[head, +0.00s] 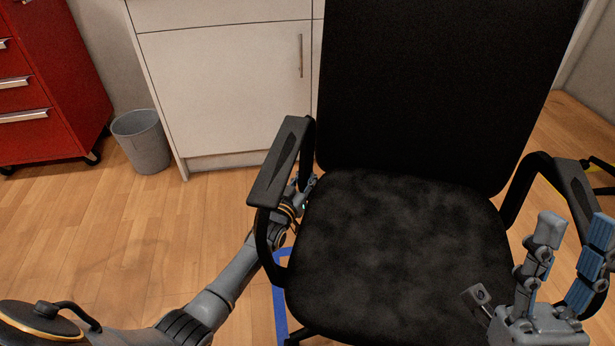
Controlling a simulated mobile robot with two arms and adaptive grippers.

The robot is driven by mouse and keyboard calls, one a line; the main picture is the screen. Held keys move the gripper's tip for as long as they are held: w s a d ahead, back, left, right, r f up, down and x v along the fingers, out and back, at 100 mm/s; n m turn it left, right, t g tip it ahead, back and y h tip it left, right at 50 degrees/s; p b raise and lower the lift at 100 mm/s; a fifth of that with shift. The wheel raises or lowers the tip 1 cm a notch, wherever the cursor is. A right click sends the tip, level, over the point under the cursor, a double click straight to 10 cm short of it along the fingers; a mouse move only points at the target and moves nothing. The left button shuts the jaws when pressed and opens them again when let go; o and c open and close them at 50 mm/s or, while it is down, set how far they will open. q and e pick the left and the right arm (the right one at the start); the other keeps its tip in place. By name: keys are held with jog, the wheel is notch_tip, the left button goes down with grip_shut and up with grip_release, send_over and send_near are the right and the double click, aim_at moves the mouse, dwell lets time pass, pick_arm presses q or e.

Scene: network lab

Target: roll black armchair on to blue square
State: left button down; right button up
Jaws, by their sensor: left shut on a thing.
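The black armchair (400,250) stands upright in front of me, its seat towards me and its tall backrest (440,80) behind. Blue tape (280,305) shows on the floor beside and partly under the chair's left side; the rest of the blue square is hidden by the seat and my arm. My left gripper (306,186) reaches through by the left armrest (280,165) to the seat's back left edge and is shut on the armchair; its fingertips are partly hidden. My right gripper (574,230) is open and empty, fingers up, in front of the right armrest (575,195).
A white cabinet (225,90) stands close behind the chair. A grey bin (140,140) and a red drawer cabinet (45,90) are at the back left. Wooden floor (100,220) is clear at left. Dark legs (600,175) of something show at the right edge.

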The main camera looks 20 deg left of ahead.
pick_arm(q)
jog(key=c, duration=1)
grip_release()
jog(key=shift+s, duration=0.2)
jog(key=shift+s+a, duration=0.15)
jog(key=shift+s, duration=1.8)
jog(key=shift+s+a, duration=0.1)
jog(key=shift+s, duration=1.8)
